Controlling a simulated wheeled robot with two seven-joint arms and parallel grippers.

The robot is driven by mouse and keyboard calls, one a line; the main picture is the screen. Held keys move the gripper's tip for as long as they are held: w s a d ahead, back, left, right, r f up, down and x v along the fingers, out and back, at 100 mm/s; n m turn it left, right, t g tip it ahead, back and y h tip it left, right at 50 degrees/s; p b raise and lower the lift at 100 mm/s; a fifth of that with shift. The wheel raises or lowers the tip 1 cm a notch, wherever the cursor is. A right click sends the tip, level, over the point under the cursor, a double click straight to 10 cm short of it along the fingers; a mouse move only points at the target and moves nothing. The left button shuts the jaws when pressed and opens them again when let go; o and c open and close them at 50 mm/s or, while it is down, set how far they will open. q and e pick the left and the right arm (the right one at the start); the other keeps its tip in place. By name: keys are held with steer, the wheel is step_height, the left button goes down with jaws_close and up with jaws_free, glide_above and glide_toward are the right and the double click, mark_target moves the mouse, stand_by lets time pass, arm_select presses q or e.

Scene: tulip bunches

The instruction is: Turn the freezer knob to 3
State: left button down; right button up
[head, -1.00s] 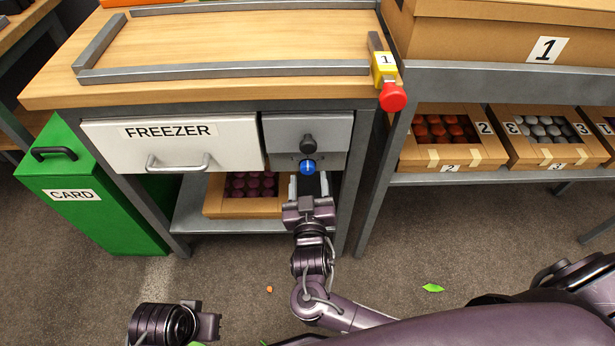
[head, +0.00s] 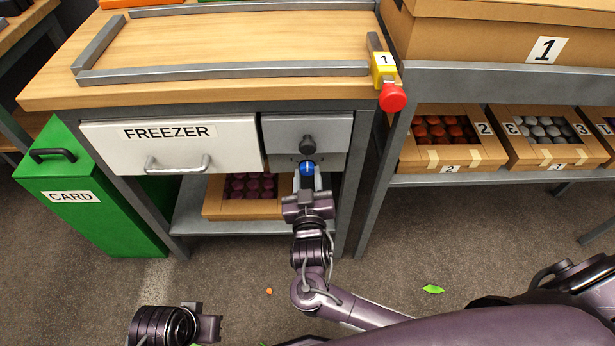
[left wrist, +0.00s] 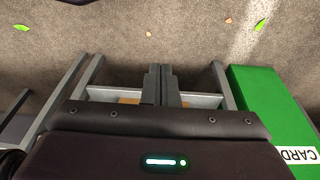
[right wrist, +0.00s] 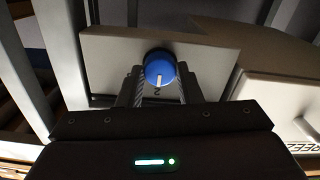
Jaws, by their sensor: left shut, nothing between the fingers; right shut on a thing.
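My right gripper (head: 307,182) is shut on the blue knob from the front. In the right wrist view the blue knob (right wrist: 159,68) lies between the two fingertips (right wrist: 158,80). It has a white pointer line, with a small mark that looks like a 2 by the line's end. My left gripper (left wrist: 160,72) is shut and empty, pointing down over the floor, away from the knob.
A wooden worktop (head: 230,45) with grey rails lies above. A box (head: 240,207) of dark round items sits on the shelf below. A green CARD bin (head: 85,205) stands at left.

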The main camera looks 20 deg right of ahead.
steer(key=shift+m, duration=0.3)
steer(key=shift+f+m, duration=0.1)
steer(key=shift+m, duration=0.9)
steer(key=m+b, duration=0.1)
steer(key=m, duration=0.2)
steer(key=shift+m, duration=0.3)
steer(key=m, duration=0.3)
arm_select(q)
steer(key=shift+w+d+f+t+h+b, duration=0.15)
steer(key=shift+w+d+f+t+b, duration=0.1)
steer(key=shift+d, duration=0.25)
steer(key=shift+w+d+f+t+h+b, duration=0.15)
steer(key=shift+d+t, duration=0.1)
steer(key=shift+d, duration=0.2)
arm_select(e)
steer(key=shift+m, duration=1.3)
arm_select(q)
steer(key=shift+r, duration=0.1)
arm_select(e)
steer(key=o, duration=1)
